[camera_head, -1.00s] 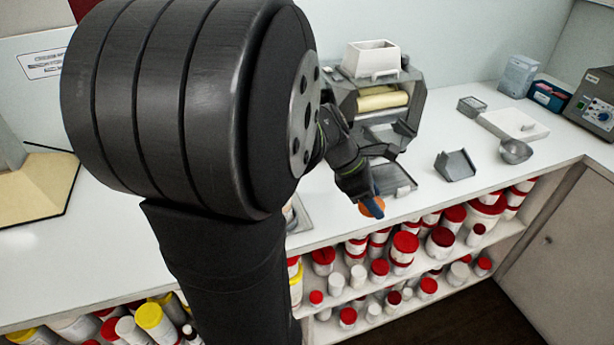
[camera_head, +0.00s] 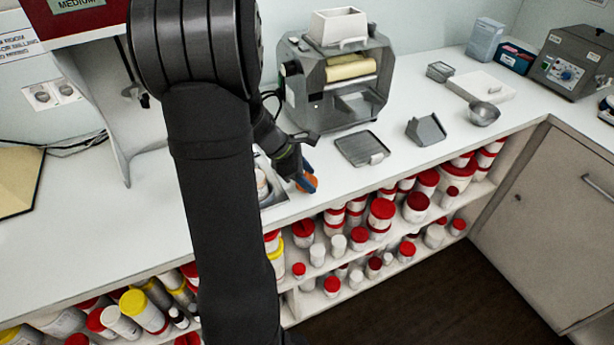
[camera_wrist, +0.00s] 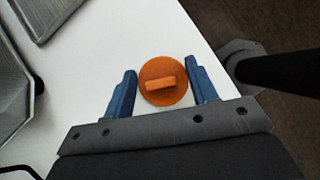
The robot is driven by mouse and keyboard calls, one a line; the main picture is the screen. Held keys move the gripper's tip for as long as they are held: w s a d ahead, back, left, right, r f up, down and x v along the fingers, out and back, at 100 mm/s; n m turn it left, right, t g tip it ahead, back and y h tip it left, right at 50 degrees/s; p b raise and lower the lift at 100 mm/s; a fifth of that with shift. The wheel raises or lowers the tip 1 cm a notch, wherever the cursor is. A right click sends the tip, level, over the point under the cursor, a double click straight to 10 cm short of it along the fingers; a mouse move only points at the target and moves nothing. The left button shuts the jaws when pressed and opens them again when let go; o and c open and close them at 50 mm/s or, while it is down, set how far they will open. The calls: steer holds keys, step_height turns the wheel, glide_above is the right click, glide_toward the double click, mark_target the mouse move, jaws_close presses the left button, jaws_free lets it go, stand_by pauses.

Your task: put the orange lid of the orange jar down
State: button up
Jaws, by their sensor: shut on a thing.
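The orange lid (camera_wrist: 163,97) is a round disc with a raised bar across its top. In the wrist view it sits between the two blue fingers of my gripper (camera_wrist: 160,67), which is shut on it. In the head view the lid (camera_head: 313,183) shows as a small orange patch beside the blue fingers of my gripper (camera_head: 307,178), over the front part of the white counter. I cannot tell the gap between lid and counter. I cannot make out the orange jar in either view.
A grey tray (camera_head: 361,148) lies right of my gripper, with a mill (camera_head: 335,75) behind it. A metal tray (camera_head: 272,200) with white containers is just left. Jars with red lids (camera_head: 381,210) fill shelves below the counter edge.

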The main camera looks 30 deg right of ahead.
mark_target(307, 176)
steer(key=shift+f, duration=0.25)
steer(key=o, duration=0.9)
steer(key=shift+r, duration=0.1)
steer(key=v, duration=1.2)
steer(key=shift+d, duration=0.1)
steer(key=x, duration=1.2)
steer(key=shift+r, duration=1.95)
